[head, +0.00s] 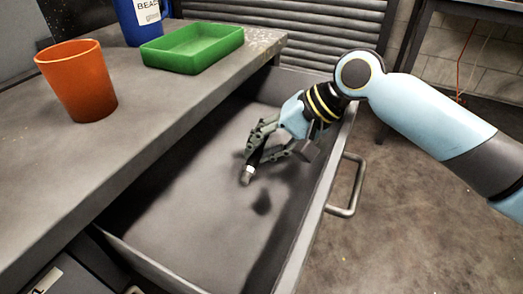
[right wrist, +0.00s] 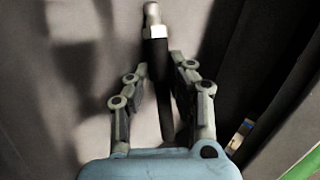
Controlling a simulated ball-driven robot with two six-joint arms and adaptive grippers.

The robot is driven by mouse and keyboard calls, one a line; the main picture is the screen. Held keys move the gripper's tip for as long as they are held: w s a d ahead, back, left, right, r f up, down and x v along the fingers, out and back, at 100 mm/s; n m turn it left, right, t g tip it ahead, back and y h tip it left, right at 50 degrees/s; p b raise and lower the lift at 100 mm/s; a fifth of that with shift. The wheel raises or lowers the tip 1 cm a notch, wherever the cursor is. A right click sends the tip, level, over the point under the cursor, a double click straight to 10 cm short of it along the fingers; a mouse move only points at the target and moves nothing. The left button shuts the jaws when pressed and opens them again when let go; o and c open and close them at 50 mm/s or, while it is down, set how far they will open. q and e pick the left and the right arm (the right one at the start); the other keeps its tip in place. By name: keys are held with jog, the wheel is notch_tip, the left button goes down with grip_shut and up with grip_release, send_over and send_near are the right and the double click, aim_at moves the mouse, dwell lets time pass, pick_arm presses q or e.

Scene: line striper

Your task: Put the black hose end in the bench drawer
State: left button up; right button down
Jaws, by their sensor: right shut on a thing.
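The bench drawer (head: 170,222) is pulled open below the bench top, and its grey floor is bare in the head view. My right gripper (head: 256,157) is inside the drawer's outline, shut on the black hose end (head: 247,174). The hose end has a silver metal tip pointing down and toward the near side, and a dark shadow lies on the drawer floor beside it. In the right wrist view the hose end (right wrist: 157,45) sits between the fingers (right wrist: 160,80), its metal tip pointing away. I cannot tell whether the tip touches the floor. My left gripper is not in view.
On the bench top stand an orange cup (head: 77,82), a green tray (head: 193,48) and a blue container (head: 140,22). The drawer's handle (head: 347,186) sticks out at the right. A slatted grey shutter (head: 290,32) is behind. Open floor lies to the right.

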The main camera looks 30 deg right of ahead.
jog(key=c, duration=1.2)
grip_release()
jog(key=p+v, duration=0.3)
jog(key=v, duration=0.4)
jog(key=shift+s+d+r, duration=0.15)
jog(key=shift+s+r, duration=0.05)
jog(key=shift+r, duration=0.1)
